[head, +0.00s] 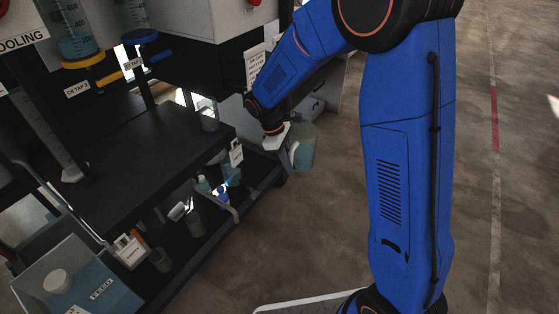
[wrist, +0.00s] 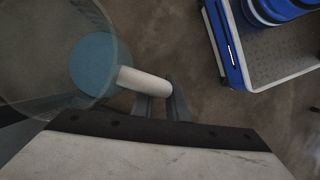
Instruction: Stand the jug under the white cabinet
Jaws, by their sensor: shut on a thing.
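The jug (head: 303,152) is a clear, greyish vessel with blue liquid in it, hanging beside the right end of the dark cart. My gripper (head: 287,143) is shut on its pale handle; the wrist view shows the grey fingers (wrist: 162,106) at the handle (wrist: 143,81), with the jug body (wrist: 55,60) to the left. The jug looks roughly upright. Another white box (head: 22,42), labelled "...OOLING", is at the upper left; I cannot tell which one the task names.
The dark cart top (head: 130,150) is mostly bare, with a small clear vessel (head: 209,120) near its back right. Bottles and cups stand on the lower shelf. A bin labelled "FEED" (head: 75,280) is at the lower left. Open concrete floor (head: 300,240) lies right of the cart.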

